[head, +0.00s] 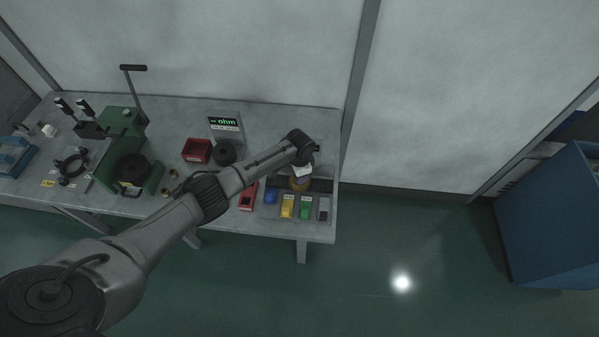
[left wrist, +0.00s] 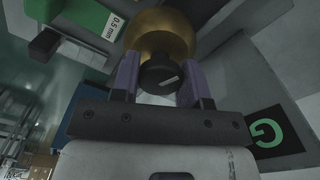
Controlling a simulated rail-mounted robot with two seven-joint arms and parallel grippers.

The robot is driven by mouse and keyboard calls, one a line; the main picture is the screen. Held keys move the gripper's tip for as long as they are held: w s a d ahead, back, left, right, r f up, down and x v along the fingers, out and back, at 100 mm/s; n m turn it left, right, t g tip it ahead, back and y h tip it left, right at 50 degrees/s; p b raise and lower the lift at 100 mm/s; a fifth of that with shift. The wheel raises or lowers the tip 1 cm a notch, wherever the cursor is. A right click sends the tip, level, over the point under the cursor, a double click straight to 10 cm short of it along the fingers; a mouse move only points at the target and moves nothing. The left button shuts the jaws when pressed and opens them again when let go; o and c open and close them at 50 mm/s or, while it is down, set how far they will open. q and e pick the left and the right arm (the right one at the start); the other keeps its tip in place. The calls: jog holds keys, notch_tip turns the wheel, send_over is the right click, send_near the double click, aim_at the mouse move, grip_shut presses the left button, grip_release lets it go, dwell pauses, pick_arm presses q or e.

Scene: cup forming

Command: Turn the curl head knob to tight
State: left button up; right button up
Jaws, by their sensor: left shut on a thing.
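The curl head shows in the left wrist view as a round brass body (left wrist: 163,32) with a black knob (left wrist: 158,70) on its near side. The knob has a short white mark on its face, but I cannot read any setting scale. My left gripper (left wrist: 160,66) has its two purple fingers on either side of the knob, shut on it. In the head view my left gripper (head: 301,171) is at the right end of the bench, and its wrist hides most of the brass curl head (head: 299,184). My right gripper is not in view.
Blue (head: 271,196), yellow (head: 288,206), green (head: 305,207) and grey (head: 323,209) bins line the bench's front right. A red bin (head: 196,150) and an ohm meter (head: 225,124) stand further back. A green press (head: 122,130) stands at left.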

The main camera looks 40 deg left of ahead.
pick_arm(q)
jog(key=m, duration=0.3)
jog(key=shift+m, duration=0.4)
jog(key=m, duration=0.3)
jog(key=shift+m, duration=0.3)
jog(key=m, duration=0.3)
jog(key=shift+m, duration=0.3)
jog(key=shift+m+b, duration=0.5)
jog(key=shift+m, duration=1.3)
jog(key=o, duration=0.9)
jog(key=shift+o, duration=0.2)
notch_tip(320, 180, up, 14)
jog(key=p, duration=0.1)
